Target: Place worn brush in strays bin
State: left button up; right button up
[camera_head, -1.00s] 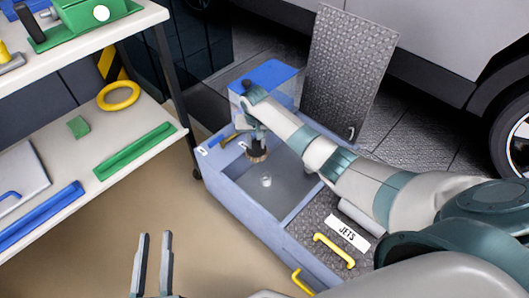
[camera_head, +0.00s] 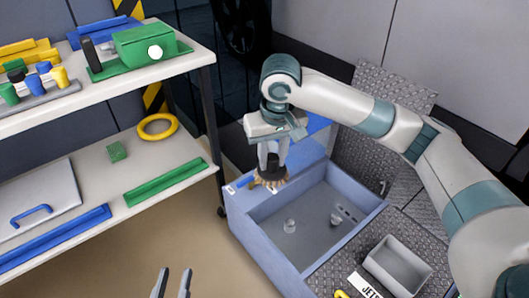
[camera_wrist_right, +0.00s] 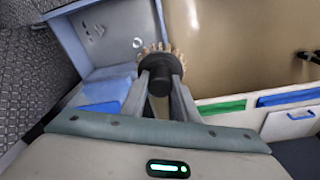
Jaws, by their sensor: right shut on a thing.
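The worn brush (camera_head: 271,178), black with frayed tan bristles, hangs from my right gripper (camera_head: 272,160), bristles down. It appears over the back left corner of the blue basin. In the right wrist view the brush (camera_wrist_right: 158,62) sits between the two fingers (camera_wrist_right: 160,85), with the basin behind it. A small grey open bin (camera_head: 398,262) is at the lower right, by the JETS label; no strays label is readable on it. My left gripper (camera_head: 171,284) is open and empty at the bottom edge, left of the basin.
The blue basin (camera_head: 262,236) holds a small clear piece (camera_head: 290,226) and a pale fitting (camera_head: 336,220). A patterned metal lid stands behind it. The shelf unit (camera_head: 140,195) at left carries a yellow ring (camera_head: 158,126) and green and blue parts. Floor between shelf and basin is clear.

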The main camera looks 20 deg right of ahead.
aim_at(392, 271)
jog(key=k+l, duration=0.15)
jog(key=k, duration=0.25)
jog(key=k+l, duration=0.15)
jog(key=k, duration=0.2)
jog(key=k+l, duration=0.1)
jog(key=l, duration=0.35)
jog(key=k+l, duration=0.1)
jog(key=l, duration=0.35)
